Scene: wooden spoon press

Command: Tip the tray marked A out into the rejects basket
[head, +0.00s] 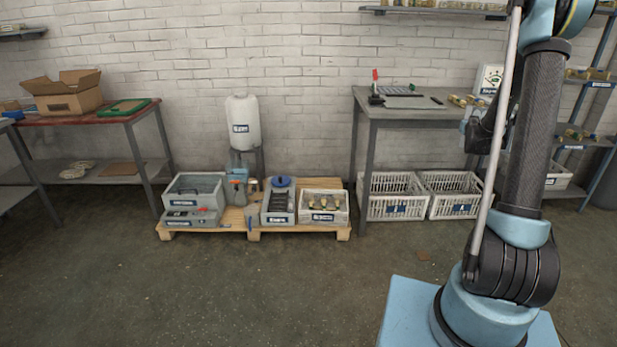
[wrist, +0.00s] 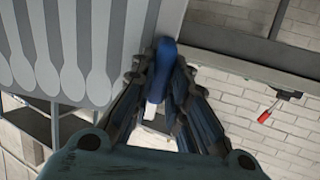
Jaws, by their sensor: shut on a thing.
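In the wrist view my gripper (wrist: 163,66) is shut on a blue handle (wrist: 164,52). A grey tray-like panel (wrist: 115,30) with a row of pale spoon shapes lies right beside the handle, at upper left. I cannot tell for sure whether the two are joined, and no letter A can be read. In the head view my gripper is mostly hidden by my arm at the right end of the workbench. Two white slatted baskets, a left one (head: 393,208) and a right one (head: 455,207), stand under the bench. Their blue labels are too small to read.
The grey workbench (head: 425,115) holds a red-handled device (head: 376,88) and several small pieces near my arm. A pallet (head: 253,232) with bins stands left of it. A red-topped table (head: 90,116) is at far left.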

